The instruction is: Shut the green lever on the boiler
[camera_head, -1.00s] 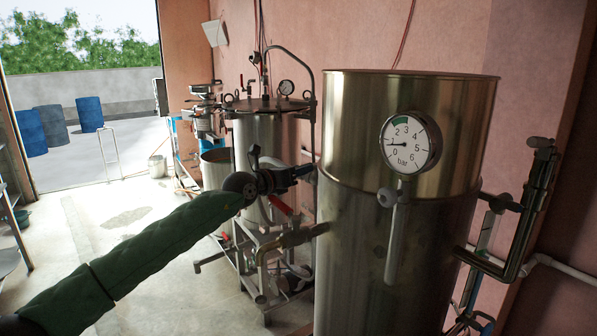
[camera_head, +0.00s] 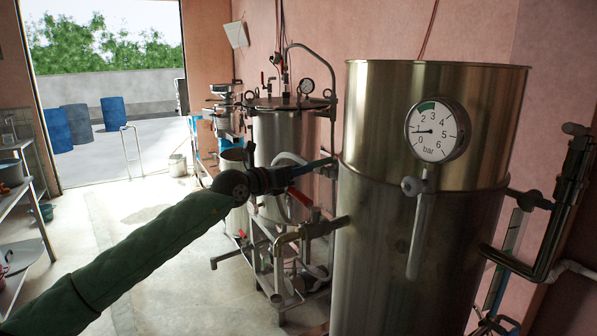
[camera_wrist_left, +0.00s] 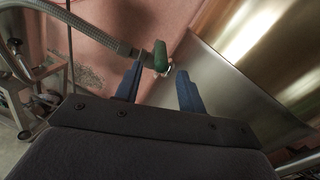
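The boiler (camera_head: 385,235) is a tall shiny metal cylinder with a round pressure gauge (camera_head: 437,130) on its front. The green lever (camera_wrist_left: 161,56) shows in the left wrist view, beside the boiler's metal wall (camera_wrist_left: 235,85). It lies ahead of and between the tips of my left gripper (camera_wrist_left: 160,70), nearer the left finger. The two blue fingers are apart with nothing held between them. In the head view my left gripper (camera_head: 322,164) is at the boiler's left side. I cannot make out the green lever there. My right gripper is not in view.
Pipes with a red-handled valve (camera_head: 301,197) stand just below my left gripper. A lidded metal tank (camera_head: 278,130) is behind it. A grey hose (camera_wrist_left: 85,32) runs close to the left finger in the wrist view.

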